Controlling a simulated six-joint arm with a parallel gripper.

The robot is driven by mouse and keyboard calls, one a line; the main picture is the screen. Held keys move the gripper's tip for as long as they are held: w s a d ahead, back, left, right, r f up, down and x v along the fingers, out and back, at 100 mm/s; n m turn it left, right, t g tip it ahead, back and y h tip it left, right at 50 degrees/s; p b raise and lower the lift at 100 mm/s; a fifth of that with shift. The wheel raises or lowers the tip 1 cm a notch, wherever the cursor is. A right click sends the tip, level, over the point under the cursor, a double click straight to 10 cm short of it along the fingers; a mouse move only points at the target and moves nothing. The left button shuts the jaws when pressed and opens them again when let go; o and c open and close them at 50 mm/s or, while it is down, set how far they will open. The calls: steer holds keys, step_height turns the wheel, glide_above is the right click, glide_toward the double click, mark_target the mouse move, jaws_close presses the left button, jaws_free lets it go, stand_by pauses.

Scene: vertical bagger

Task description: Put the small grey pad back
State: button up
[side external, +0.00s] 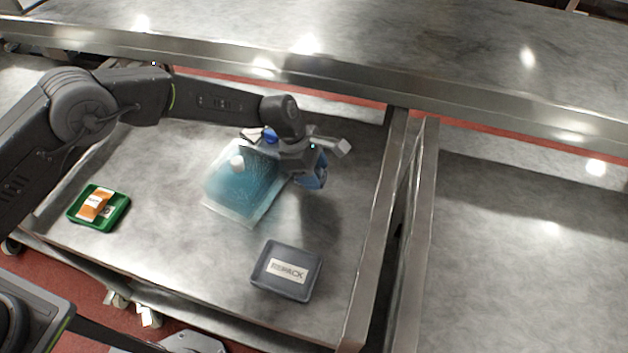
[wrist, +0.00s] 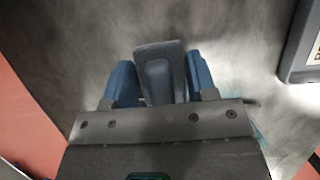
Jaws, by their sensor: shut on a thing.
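My gripper (side external: 313,172) hangs over the right part of the steel table, with its blue fingers pointing down. In the wrist view the blue fingers of my gripper (wrist: 161,82) stand on either side of a small grey pad (wrist: 158,50), and they are shut on it. The pad's lower part is hidden by the gripper body. In the side view I cannot make out the pad apart from the gripper.
A translucent blue bag (side external: 240,190) with a white piece (side external: 237,162) lies left of my gripper. A dark grey REPACK tray (side external: 287,289) is at the front. A green tray (side external: 119,215) with an orange-and-white packet (side external: 95,205) is at left. Raised metal rails edge the table's right side.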

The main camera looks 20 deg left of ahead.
steer(key=shift+f, duration=1.85)
steer(key=shift+f, duration=0.15)
steer(key=o, duration=0.9)
steer(key=v, duration=1.2)
steer(key=shift+r, duration=0.3)
